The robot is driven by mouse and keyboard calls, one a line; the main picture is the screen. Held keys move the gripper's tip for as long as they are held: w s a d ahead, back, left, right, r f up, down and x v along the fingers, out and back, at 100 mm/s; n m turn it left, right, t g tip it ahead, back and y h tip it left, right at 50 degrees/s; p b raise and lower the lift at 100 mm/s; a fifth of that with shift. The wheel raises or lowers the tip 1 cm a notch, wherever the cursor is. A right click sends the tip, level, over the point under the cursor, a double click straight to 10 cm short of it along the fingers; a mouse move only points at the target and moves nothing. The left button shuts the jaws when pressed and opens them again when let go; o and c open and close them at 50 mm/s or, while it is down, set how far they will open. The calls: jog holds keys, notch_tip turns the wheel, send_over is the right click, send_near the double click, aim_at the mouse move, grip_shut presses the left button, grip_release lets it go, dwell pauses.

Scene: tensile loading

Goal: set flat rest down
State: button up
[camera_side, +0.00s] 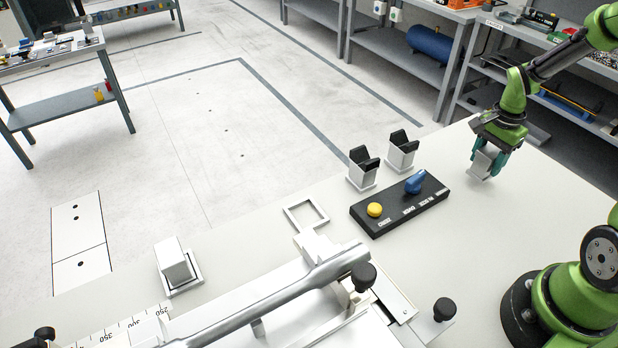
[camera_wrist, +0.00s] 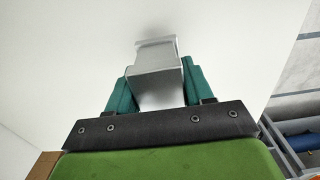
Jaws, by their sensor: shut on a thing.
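My gripper (camera_side: 490,158), with teal fingers, is shut on a silver-grey block, which I take to be the flat rest (camera_side: 482,163). It is over the right part of the white table, low, and I cannot tell whether the block touches the top. In the wrist view the block (camera_wrist: 157,62) sticks out beyond the teal fingers (camera_wrist: 158,92), which hide part of its sides. An empty square frame (camera_side: 290,219) lies on the table left of the black control box. A similar light block (camera_side: 173,260) stands in another square frame at the left.
The black control box (camera_side: 400,208) carries a yellow button and a blue knob. Two supports with black notched tops (camera_side: 362,166) (camera_side: 402,148) stand behind it. A long metal specimen (camera_side: 270,305) lies across a fixture with black knobs in front. The table around my gripper is clear.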

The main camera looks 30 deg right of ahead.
jog(key=shift+f, duration=0.85)
jog(key=shift+f, duration=0.15)
jog(key=o, duration=1.3)
jog(key=shift+c, duration=0.2)
